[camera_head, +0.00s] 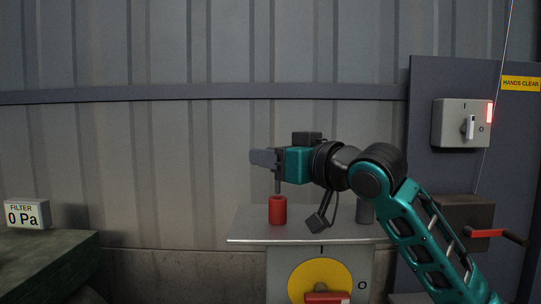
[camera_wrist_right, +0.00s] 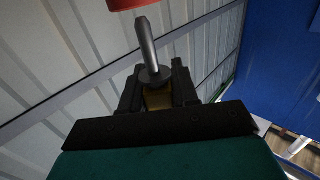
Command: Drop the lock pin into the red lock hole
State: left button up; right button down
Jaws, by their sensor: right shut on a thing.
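The red lock hole is a short red cylinder (camera_head: 278,210) standing on the grey cabinet's top in the head view. My right gripper (camera_head: 264,158) is above it, shut on the lock pin (camera_head: 278,184), a thin grey pin that points down toward the red cylinder. In the right wrist view the pin (camera_wrist_right: 147,46) sticks out from between the dark fingers (camera_wrist_right: 158,88), and part of the red cylinder (camera_wrist_right: 128,4) shows at the top edge, close to its tip. The pin's tip looks outside the hole. My left gripper is not in view.
The cabinet top (camera_head: 250,232) carries a grey cylinder (camera_head: 365,212) behind my right arm. A yellow dial with a red handle (camera_head: 320,280) is on its front. A switch box (camera_head: 461,123) and a red-handled crank (camera_head: 487,234) are at right. A filter display (camera_head: 27,214) is at left.

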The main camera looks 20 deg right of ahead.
jog(key=shift+f+b, duration=0.4)
jog(key=shift+f, duration=0.45)
jog(key=c, duration=0.8)
grip_release()
jog(key=shift+f, duration=0.1)
jog(key=shift+s+d, duration=0.3)
jog(key=shift+s, duration=0.15)
jog(key=b+v, duration=0.1)
jog(key=v, duration=1.1)
jog(key=shift+a+b, duration=0.1)
jog(key=shift+b, duration=0.2)
